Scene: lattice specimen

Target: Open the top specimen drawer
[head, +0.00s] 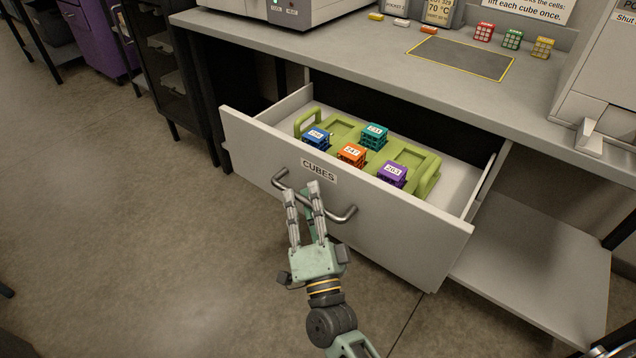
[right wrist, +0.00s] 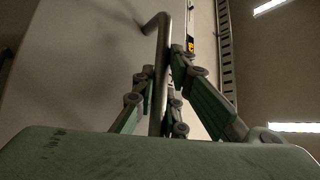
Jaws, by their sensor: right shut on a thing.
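The top specimen drawer (head: 400,228), with a "CUBES" label (head: 318,171), stands pulled out from under the bench. Its grey bar handle (head: 341,216) runs across the front. My right gripper (head: 308,194) is shut on the handle. In the right wrist view its fingers (right wrist: 162,88) lie on both sides of the bar (right wrist: 159,75). Inside the drawer is a green tray (head: 345,129) holding a blue cube (head: 316,138), an orange cube (head: 352,154), a teal cube (head: 374,136) and a purple cube (head: 392,174). My left gripper is not in view.
The bench top (head: 370,48) above holds a marked dark mat (head: 460,57), small lattice cubes (head: 512,39) and a machine (head: 290,8). A lower shelf (head: 530,265) lies right of the drawer. The floor (head: 130,230) at left is clear.

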